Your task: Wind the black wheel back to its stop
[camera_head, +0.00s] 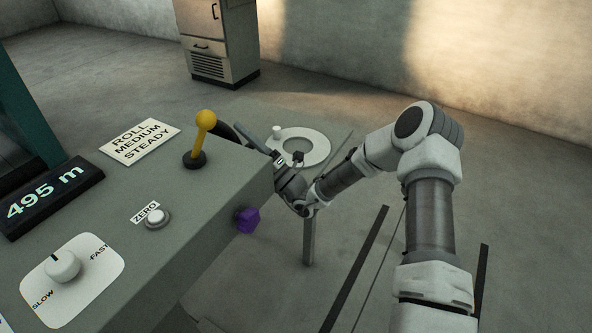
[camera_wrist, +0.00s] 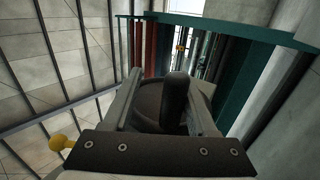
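The black wheel (camera_head: 229,131) shows only in part in the head view, as a dark rim at the console's far side behind the yellow lever. In the wrist view a dark round body, apparently this wheel (camera_wrist: 149,104), lies between my fingers, with an upright black handle (camera_wrist: 177,97) in front of it. My gripper (camera_head: 270,153) is at the console's far right corner, beside the wheel. In the wrist view my gripper (camera_wrist: 163,112) has its fingers apart on both sides of the handle, with a visible gap on the left. Contact on the right is unclear.
The console carries a yellow lever (camera_head: 204,135), a zero button (camera_head: 157,217), a speed knob (camera_head: 62,266) and a 495 m display (camera_head: 48,197). A white wheel (camera_head: 314,147) stands just beyond my gripper. A purple knob (camera_head: 247,219) juts from the console's side.

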